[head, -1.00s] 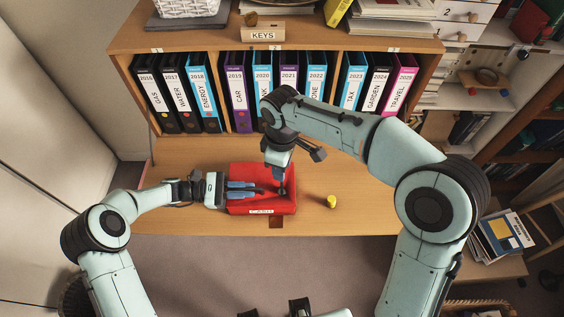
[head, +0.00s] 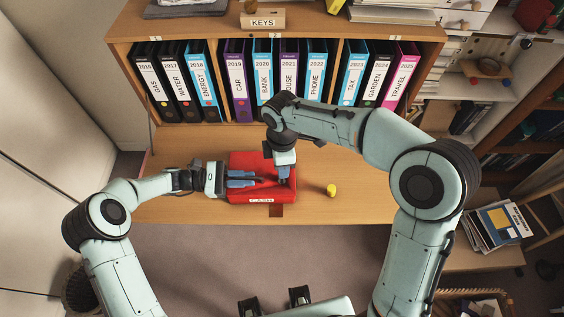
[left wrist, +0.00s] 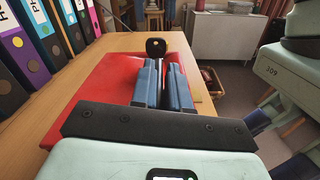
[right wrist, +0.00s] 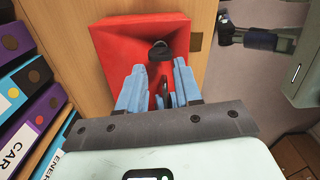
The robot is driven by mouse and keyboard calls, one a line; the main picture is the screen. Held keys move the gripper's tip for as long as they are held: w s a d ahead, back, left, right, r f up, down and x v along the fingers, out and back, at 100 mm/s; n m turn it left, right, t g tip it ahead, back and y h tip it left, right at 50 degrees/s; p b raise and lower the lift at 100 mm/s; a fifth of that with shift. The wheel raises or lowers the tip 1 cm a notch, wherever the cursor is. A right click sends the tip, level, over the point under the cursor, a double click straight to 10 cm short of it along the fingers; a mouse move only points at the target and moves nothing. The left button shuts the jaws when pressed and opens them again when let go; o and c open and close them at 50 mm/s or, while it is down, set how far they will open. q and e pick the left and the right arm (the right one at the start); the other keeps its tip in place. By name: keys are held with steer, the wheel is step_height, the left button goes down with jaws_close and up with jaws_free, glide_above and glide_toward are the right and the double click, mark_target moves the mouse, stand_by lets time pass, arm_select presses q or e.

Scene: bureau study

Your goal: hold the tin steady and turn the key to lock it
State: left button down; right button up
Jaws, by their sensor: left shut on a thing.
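The red tin (head: 262,195) lies on the desk with its label facing me; it also shows in the left wrist view (left wrist: 95,88) and right wrist view (right wrist: 112,45). My left gripper (head: 243,180) reaches in from the left and is shut on the tin; its fingers (left wrist: 165,85) hide the exact grip. A black key (left wrist: 155,46) with a holed head stands beyond those fingertips; it also shows in the right wrist view (right wrist: 160,50). My right gripper (head: 284,174) points down over the tin's right part. Its fingers (right wrist: 160,88) are apart, with a dark strip visible between them.
A small yellow object (head: 331,190) stands on the desk right of the tin. A row of ring binders (head: 236,80) stands in the shelf behind, under a KEYS block (head: 263,19). The desk (head: 370,195) is bare farther right.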

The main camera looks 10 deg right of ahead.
steer(key=n, duration=0.7)
steer(key=shift+n, duration=0.4)
steer(key=n, duration=0.8)
steer(key=shift+n, duration=0.3)
steer(key=shift+f, duration=0.1)
steer(key=shift+f, duration=2.15)
